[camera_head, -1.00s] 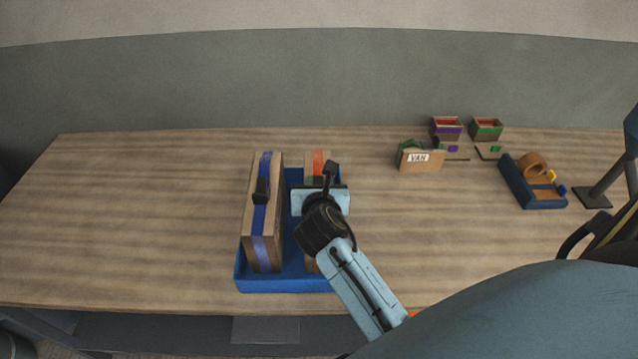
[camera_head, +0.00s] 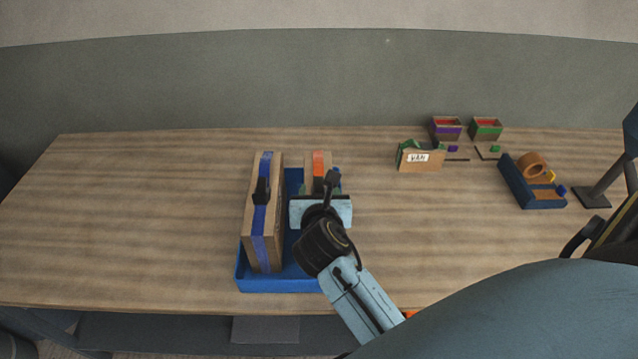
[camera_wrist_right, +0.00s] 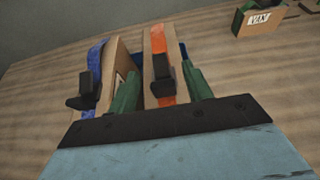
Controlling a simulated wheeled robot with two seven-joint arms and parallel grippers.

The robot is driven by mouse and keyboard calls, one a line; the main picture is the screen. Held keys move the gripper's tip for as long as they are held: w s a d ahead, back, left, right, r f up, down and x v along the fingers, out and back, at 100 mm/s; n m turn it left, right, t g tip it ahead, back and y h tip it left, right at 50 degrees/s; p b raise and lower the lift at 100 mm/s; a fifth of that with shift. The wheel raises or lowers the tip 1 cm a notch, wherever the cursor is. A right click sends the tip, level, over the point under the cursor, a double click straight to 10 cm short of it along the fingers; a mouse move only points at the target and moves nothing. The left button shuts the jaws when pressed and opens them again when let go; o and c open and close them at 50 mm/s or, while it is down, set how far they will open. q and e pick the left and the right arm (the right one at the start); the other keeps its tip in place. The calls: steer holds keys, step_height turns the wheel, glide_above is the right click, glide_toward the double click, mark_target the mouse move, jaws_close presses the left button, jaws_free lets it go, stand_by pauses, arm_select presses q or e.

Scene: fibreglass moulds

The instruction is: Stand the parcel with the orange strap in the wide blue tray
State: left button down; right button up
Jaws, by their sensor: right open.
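The parcel with the orange strap (camera_head: 318,162) stands upright in the right part of the wide blue tray (camera_head: 280,286). It is a brown box with a dark handle on top. My right gripper (camera_head: 320,187) is above its near part and hides much of it. In the right wrist view, the orange-strapped parcel (camera_wrist_right: 156,48) lies between the open green fingers of the right gripper (camera_wrist_right: 163,88). Whether they touch it cannot be told. My left gripper is not in view.
A parcel with a blue strap (camera_head: 265,225) stands upright in the tray's left part, close beside the right gripper. A box marked VAN (camera_head: 420,161), two small bins (camera_head: 446,127) and a small blue holder (camera_head: 535,190) sit farther right. The table's left side is clear.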

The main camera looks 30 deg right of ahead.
steer(key=v, duration=0.7)
steer(key=shift+s+a+r, duration=0.1)
steer(key=shift+s, duration=0.15)
